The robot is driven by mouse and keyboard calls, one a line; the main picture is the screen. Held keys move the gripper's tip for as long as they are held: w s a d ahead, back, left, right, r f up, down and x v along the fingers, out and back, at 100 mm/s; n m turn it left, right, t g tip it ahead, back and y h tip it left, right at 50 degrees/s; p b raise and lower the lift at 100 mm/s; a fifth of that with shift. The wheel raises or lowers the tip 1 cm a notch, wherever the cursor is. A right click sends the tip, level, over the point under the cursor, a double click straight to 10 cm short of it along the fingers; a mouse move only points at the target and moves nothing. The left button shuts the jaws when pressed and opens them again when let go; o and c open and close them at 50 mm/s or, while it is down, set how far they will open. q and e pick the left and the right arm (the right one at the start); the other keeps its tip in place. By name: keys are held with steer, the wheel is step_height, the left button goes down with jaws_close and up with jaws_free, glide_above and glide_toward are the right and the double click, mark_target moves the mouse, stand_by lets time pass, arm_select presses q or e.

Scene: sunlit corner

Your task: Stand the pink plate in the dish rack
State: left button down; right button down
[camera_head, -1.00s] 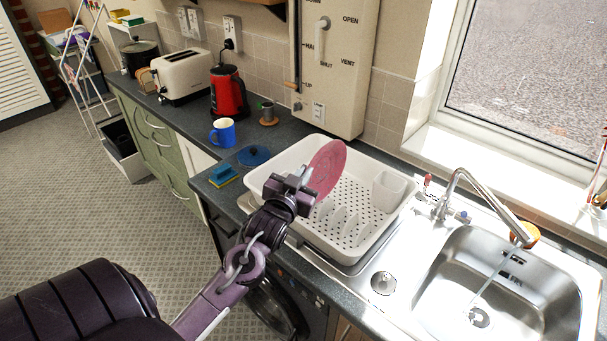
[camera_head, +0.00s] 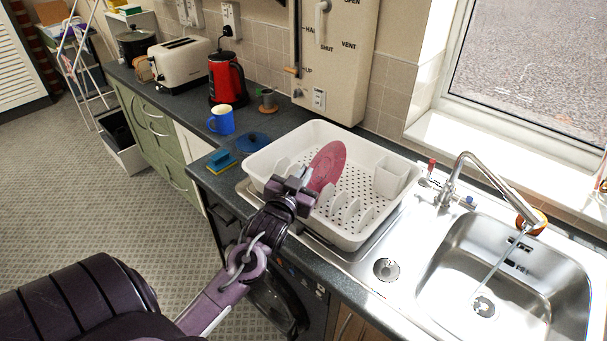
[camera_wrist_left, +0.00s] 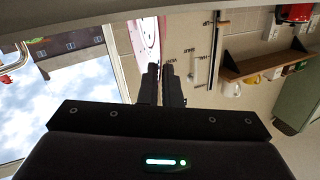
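The pink plate (camera_head: 328,165) is tilted close to upright, its lower part inside the white dish rack (camera_head: 364,184). My left gripper (camera_head: 303,180) is shut on the plate's near left edge, above the rack's front left side. In the left wrist view, the two fingers (camera_wrist_left: 161,72) are close together with the plate (camera_wrist_left: 146,38) at their tips. The rack has upright slots along its near side. Whether the plate's lower edge touches the rack floor or sits in a slot is hard to tell. My right gripper is out of view.
A sink (camera_head: 490,280) with a tap (camera_head: 470,165) lies right of the rack. A blue mug (camera_head: 222,120), a sponge (camera_head: 222,160) and a blue lid (camera_head: 252,142) stand to its left. A wall-mounted heater (camera_head: 335,75) rises close behind the rack.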

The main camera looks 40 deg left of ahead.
arm_select(q)
steer(key=c, duration=1.5)
jaws_free()
steer(key=shift+c, duration=0.2)
